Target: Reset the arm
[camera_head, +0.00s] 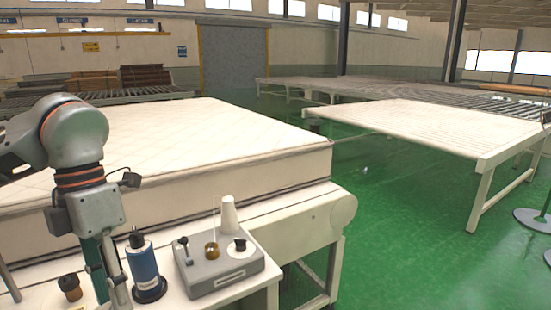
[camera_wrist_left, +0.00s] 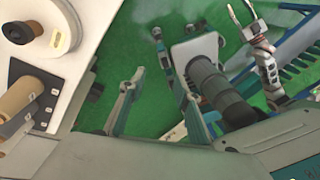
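My left arm comes in from the left in the head view, bent downward over a small white work table. My left gripper shows in the left wrist view (camera_wrist_left: 158,85), its two fingers standing apart with nothing between them and green floor behind.
An empty slatted table (camera_head: 430,125) is at right. Green floor (camera_head: 395,220) between the tables is clear.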

